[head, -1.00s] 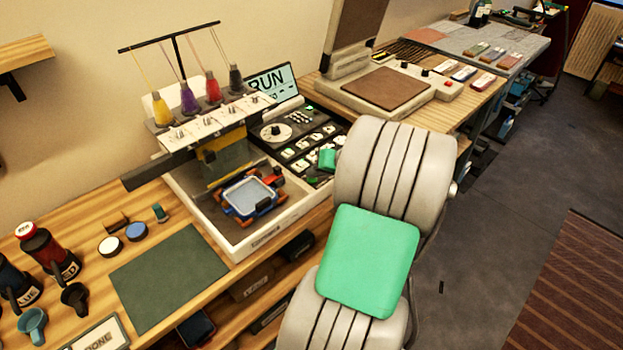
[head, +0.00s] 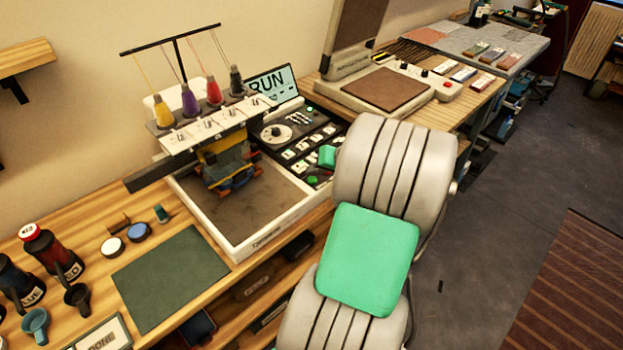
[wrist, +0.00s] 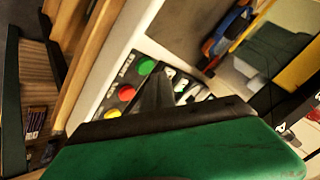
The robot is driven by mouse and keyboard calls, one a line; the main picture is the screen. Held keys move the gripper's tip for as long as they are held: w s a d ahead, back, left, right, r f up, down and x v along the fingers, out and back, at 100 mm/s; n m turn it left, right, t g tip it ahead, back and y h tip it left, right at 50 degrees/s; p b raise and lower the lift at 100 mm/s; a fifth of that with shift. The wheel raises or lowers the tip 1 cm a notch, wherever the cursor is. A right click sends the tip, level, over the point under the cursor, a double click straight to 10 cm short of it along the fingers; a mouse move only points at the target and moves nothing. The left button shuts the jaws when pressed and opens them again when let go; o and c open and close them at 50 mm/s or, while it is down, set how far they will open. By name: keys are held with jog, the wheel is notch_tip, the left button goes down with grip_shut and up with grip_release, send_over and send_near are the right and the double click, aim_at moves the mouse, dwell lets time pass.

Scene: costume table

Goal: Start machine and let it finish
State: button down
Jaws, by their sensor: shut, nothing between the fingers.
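The embroidery machine (head: 210,130) stands on the wooden bench with thread cones on top. Its screen (head: 270,84) reads RUN. The blue hoop with orange-red clips (head: 234,180) is under the needle head, partly hidden by it; a blue part also shows in the wrist view (wrist: 230,28). The control panel (head: 297,140) lies right of the bed. In the wrist view, a green button (wrist: 146,66) and a red button (wrist: 126,93) show on it. My gripper (wrist: 157,88) is shut and empty over the panel beside these buttons; contact cannot be told.
A heat press (head: 380,90) stands to the right on the bench. Open floor lies to the right.

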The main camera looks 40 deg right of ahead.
aim_at(315, 181)
jog(key=shift+r+p, duration=1.9)
jog(key=shift+r, duration=0.7)
jog(key=shift+f, duration=0.1)
